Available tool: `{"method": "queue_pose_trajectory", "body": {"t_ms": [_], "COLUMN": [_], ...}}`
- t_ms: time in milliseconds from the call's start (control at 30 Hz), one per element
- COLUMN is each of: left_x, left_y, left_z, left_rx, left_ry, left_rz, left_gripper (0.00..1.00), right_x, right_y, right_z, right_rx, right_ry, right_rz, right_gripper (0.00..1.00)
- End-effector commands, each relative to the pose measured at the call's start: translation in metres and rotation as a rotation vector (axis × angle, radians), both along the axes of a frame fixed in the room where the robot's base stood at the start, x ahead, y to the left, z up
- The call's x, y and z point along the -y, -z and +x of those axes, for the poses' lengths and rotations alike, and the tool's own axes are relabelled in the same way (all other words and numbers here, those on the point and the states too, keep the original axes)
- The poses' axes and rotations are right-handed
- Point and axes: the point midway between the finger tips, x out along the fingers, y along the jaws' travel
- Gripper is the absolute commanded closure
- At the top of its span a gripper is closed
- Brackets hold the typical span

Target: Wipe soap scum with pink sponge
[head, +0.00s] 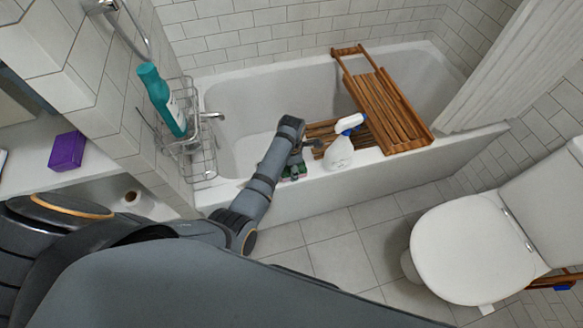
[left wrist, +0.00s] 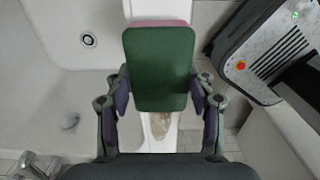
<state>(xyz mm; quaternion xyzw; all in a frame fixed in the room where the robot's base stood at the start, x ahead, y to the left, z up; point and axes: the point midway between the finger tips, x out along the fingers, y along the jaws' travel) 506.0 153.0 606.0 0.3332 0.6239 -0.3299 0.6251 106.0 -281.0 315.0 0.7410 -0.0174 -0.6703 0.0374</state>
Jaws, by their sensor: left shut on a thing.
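My left gripper (left wrist: 160,98) is shut on the sponge (left wrist: 160,75), with one finger on each side of it. In the left wrist view the sponge shows its dark green face, and a pink strip shows along its top edge. The sponge is over the white tub rim; I cannot tell whether it touches it. A brownish smear (left wrist: 160,125), likely the soap scum, shows on the rim just below the sponge in the picture. In the head view the left gripper (head: 294,172) is at the tub's front rim, mostly hidden by my arm. My right gripper is not in view.
A white spray bottle (head: 339,153) stands close to the right of the gripper. A wooden rack (head: 385,105) lies across the tub (head: 235,90). A wire shelf (head: 203,160) with a teal bottle (head: 163,100) is at left. A toilet (head: 470,250) stands at right.

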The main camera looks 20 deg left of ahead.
Motion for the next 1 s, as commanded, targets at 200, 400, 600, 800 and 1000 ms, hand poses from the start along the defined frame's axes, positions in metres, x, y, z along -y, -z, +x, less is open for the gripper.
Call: {"method": "queue_pose_trajectory", "body": {"t_ms": [200, 400, 600, 800, 1000], "left_x": [0.000, 0.000, 0.000, 0.000, 0.000], "left_y": [0.000, 0.003, 0.007, 0.011, 0.015], "left_z": [0.000, 0.000, 0.000, 0.000, 0.000], "left_rx": [0.000, 0.000, 0.000, 0.000, -0.001], "left_ry": [0.000, 0.000, 0.000, 0.000, 0.000], "left_rz": [0.000, 0.000, 0.000, 0.000, -0.001], "left_gripper": [0.70, 0.70, 0.70, 0.70, 0.70], "right_x": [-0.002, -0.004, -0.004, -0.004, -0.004], "right_y": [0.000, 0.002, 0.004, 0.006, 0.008], "right_z": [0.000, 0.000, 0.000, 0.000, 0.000], "right_rx": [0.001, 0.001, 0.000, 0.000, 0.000], "right_ry": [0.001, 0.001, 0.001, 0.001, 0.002], "right_rz": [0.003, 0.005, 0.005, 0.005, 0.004], "right_gripper": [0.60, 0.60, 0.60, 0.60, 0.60]}}
